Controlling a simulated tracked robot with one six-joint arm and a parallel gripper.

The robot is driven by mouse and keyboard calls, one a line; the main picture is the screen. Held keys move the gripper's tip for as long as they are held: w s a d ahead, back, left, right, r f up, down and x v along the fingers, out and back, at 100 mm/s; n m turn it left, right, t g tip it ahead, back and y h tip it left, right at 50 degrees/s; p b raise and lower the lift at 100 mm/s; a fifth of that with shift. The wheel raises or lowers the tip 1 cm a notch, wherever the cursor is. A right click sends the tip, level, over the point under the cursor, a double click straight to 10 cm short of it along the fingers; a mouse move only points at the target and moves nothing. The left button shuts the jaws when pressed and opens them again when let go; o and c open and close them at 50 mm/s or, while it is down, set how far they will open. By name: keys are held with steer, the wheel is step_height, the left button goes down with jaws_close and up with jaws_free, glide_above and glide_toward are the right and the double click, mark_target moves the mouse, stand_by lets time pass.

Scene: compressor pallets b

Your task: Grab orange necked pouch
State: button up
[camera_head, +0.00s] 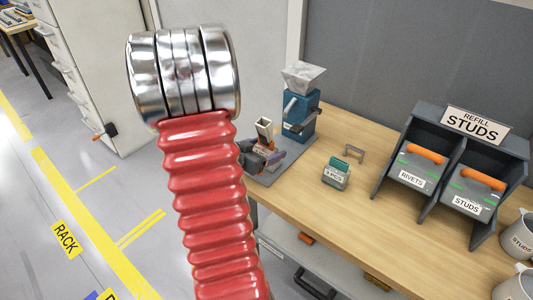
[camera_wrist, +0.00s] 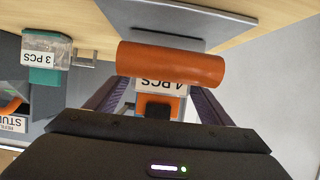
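The orange necked pouch shows in the wrist view, with a thick orange roll-like neck (camera_wrist: 170,66) lying across the picture and a white label marked "4 PCS" below it. My gripper (camera_wrist: 160,92) has one finger on each side of the labelled part. The fingers look spread apart, with the pouch between them; whether they touch it is hard to tell. In the head view my gripper (camera_head: 262,157) is at the left end of the bench, in front of the blue machine, and largely hides the pouch.
A blue machine with a hopper (camera_head: 301,100) stands behind on a grey plate. A teal-topped container (camera_head: 336,174) stands to the right on the wooden bench (camera_head: 365,215); it shows as "3 PCS" in the wrist view (camera_wrist: 48,55). A rivets and studs rack (camera_head: 455,165) is farther right.

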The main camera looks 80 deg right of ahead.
steer(key=c, duration=0.9)
steer(key=shift+o, duration=0.2)
steer(key=shift+r, duration=0.1)
step_height(320, 180, up, 18)
steer(key=shift+f, duration=0.1)
stand_by(0.6)
